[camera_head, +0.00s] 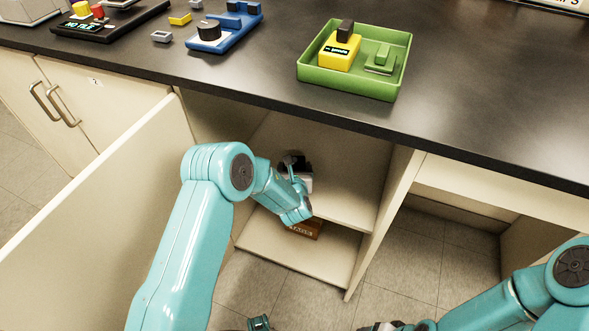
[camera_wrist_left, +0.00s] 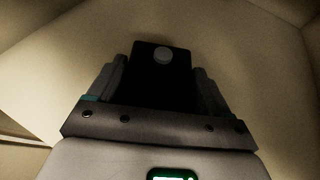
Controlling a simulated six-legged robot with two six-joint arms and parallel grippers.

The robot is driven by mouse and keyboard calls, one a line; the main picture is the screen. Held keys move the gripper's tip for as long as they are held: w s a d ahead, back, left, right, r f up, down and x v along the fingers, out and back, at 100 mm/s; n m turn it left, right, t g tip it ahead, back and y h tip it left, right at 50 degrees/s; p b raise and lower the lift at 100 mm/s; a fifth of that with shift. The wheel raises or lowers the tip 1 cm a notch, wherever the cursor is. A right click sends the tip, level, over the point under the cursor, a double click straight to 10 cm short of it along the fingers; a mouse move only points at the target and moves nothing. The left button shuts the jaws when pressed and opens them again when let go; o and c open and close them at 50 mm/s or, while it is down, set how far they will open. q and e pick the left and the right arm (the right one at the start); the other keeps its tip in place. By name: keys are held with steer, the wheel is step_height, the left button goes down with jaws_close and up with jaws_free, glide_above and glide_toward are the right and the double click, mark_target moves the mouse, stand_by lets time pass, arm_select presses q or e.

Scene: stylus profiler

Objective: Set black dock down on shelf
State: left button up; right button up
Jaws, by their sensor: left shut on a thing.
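My left gripper (camera_wrist_left: 160,85) is shut on the black dock (camera_wrist_left: 160,62), a dark block with a round grey knob or disc, held between both fingers in the left wrist view. In the head view my left arm reaches into the open cupboard under the counter. The left gripper (camera_head: 291,161) is small and dark there, over the upper shelf (camera_head: 345,185), a pale board. I cannot tell whether the dock touches the shelf. My right arm is at the lower right; its dark end (camera_head: 382,326) is cut off by the bottom edge.
A brown labelled box (camera_head: 304,230) sits on the cupboard floor below the shelf. The open door (camera_head: 110,205) stands at the left. The dark counter (camera_head: 240,82) overhangs above, with a green tray (camera_head: 345,84) and a blue device (camera_head: 222,35) on it. The shelf's right part is clear.

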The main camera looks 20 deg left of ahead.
arm_select(q)
steer(key=shift+f, duration=0.1)
steer(key=o, duration=1.2)
steer(key=shift+r, duration=0.2)
steer(key=p+v, duration=0.2)
steer(key=v, duration=1)
steer(key=shift+f, duration=0.1)
